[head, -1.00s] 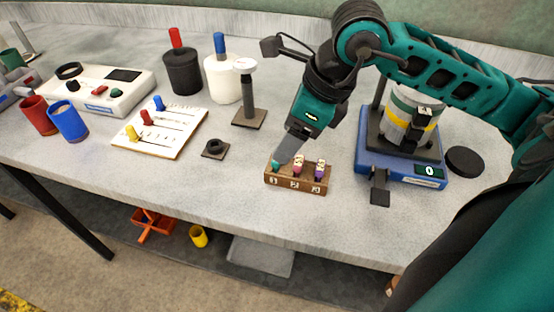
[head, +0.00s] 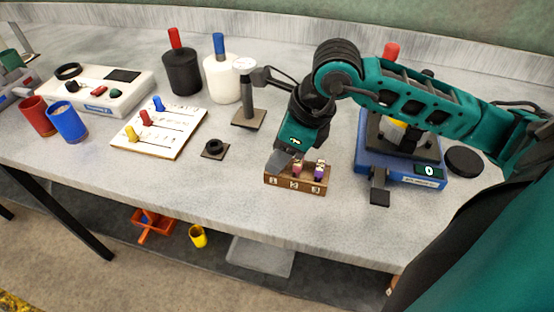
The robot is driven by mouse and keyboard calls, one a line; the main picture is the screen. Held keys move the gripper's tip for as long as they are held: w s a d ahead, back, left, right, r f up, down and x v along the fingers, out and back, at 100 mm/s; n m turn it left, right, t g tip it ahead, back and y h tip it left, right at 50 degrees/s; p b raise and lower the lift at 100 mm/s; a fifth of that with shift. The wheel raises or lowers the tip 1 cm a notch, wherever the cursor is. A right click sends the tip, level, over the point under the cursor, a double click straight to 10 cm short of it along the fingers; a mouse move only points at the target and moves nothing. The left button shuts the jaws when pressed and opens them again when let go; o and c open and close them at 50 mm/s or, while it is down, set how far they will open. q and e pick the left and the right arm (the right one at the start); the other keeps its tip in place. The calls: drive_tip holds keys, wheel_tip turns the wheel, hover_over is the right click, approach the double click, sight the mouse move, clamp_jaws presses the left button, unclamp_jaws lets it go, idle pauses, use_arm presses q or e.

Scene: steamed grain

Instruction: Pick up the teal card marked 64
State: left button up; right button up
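A small brown wooden holder (head: 306,188) stands near the front edge of the table, with white marks on its front too small to read for sure. A pink-and-red piece (head: 297,167) stands in its middle slot and a purple piece (head: 319,169) in its right slot. My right gripper (head: 277,167) points down over the holder's left end. It covers the left slot, so the teal card is hidden, and I cannot tell whether the fingers are open or shut on it. My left gripper is not in view.
A blue scale (head: 402,174) reading 0 stands to the right. A small dark ring piece (head: 214,149) lies to the left, beside a white board (head: 170,141) with coloured knobs. A post stand (head: 247,118) is behind. The table in front of the holder is clear.

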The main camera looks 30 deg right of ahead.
drive_tip(key=c, duration=0.6)
